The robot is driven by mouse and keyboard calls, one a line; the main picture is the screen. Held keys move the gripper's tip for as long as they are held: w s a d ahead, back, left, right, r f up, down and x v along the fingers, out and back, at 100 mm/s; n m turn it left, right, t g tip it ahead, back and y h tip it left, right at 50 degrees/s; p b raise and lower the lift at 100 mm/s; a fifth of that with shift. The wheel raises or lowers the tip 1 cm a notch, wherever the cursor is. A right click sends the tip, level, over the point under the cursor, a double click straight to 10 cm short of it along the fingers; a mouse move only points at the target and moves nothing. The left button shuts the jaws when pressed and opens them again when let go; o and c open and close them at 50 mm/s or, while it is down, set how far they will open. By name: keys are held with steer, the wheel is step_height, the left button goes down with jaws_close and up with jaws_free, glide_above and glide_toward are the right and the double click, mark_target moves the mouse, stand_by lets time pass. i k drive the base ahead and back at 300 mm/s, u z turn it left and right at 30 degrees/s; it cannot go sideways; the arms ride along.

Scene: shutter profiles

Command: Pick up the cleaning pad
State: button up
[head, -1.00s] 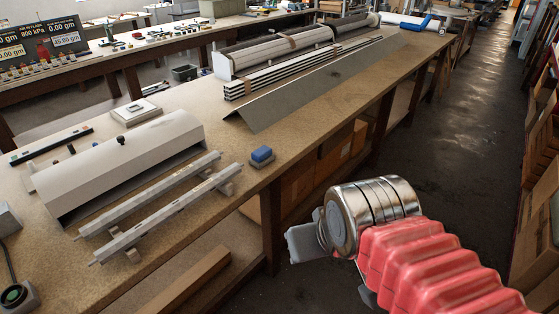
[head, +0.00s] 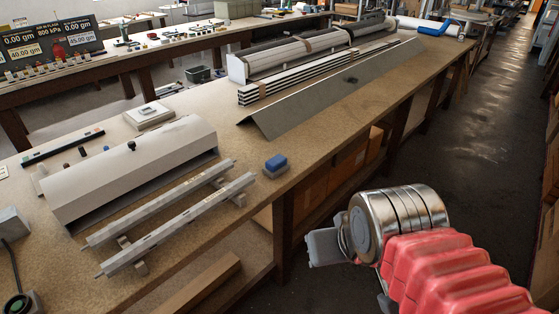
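The cleaning pad, seemingly the small block with a blue top and grey base (head: 275,165), lies on the workbench (head: 330,150) near its front edge, right of two grey rails. My gripper (head: 322,247) is a grey shape at the end of my red-sleeved arm, in front of the bench over the floor. It is apart from the pad, lower and to the right in the picture. Its fingers are mostly hidden by the metal wrist, so I cannot see whether it is open or shut.
Two grey rails on supports (head: 180,215) lie left of the pad, before a long white cover (head: 130,170). An angled metal sheet (head: 330,90) and striped profiles (head: 290,85) lie behind. Boxes (head: 335,160) fill the shelf below. The aisle at right is open floor.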

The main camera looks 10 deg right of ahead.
mark_target(275, 167)
steer(key=z, duration=0.25)
steer(key=i, duration=1.05)
steer(key=u, duration=0.5)
